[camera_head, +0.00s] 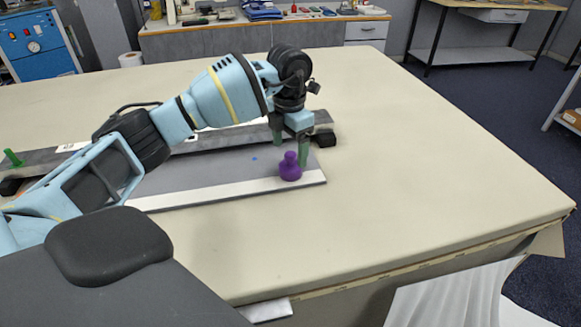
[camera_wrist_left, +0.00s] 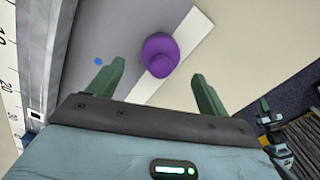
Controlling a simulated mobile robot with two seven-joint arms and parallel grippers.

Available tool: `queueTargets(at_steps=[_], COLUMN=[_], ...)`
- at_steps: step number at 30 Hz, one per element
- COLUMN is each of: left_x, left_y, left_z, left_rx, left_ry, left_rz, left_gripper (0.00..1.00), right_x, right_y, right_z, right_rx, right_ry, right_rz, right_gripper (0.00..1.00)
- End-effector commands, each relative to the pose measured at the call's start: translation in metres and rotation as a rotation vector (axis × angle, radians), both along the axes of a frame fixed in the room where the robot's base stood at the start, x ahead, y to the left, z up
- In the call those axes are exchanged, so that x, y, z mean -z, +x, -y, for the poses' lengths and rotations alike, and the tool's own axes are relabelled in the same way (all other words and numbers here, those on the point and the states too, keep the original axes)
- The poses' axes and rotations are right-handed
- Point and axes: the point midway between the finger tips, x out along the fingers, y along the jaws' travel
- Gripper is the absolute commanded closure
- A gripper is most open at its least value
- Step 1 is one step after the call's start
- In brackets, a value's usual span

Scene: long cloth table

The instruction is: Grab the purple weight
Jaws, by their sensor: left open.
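The purple weight (camera_head: 290,169) stands upright on the grey board near its right end, by the white front strip. My left gripper (camera_head: 290,148) is over that end of the board, its green fingers pointing down close to the weight. In the left wrist view the weight (camera_wrist_left: 160,55) lies ahead of the gap between the two spread fingers of my left gripper (camera_wrist_left: 155,92), nearer the left finger. The gripper is open and nothing is in it.
The grey board (camera_head: 220,178) has a white strip along its front and a small blue dot. A dark rail (camera_head: 220,137) runs behind it. A green piece (camera_head: 13,158) is at far left. The cloth table (camera_head: 430,160) is clear to the right.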

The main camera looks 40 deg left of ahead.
Motion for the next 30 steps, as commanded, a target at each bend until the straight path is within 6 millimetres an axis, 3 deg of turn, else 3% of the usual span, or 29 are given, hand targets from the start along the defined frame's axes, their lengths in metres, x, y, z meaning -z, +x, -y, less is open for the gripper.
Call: queueTargets(at_steps=[5, 15, 24, 30], left_x=[0.005, 0.048, 0.052, 0.052], left_y=[0.0, 0.002, 0.003, 0.003], left_z=[0.0, 0.001, 0.001, 0.001], left_rx=[-0.001, -0.001, 0.0, 0.0], left_ry=[0.0, 0.001, 0.0, 0.0], left_rz=[0.0, 0.0, 0.002, 0.002], left_gripper=[0.21, 0.21, 0.21, 0.46], right_x=[-0.001, -0.006, -0.006, -0.006], right_y=[0.001, 0.009, 0.012, 0.01], right_z=[0.0, 0.0, 0.0, 0.0], right_rx=[0.0, 0.001, 0.001, 0.001], right_ry=[0.0, 0.0, 0.0, 0.001], right_rz=[0.002, 0.018, 0.024, 0.021], right_gripper=[1.0, 1.0, 1.0, 1.0])
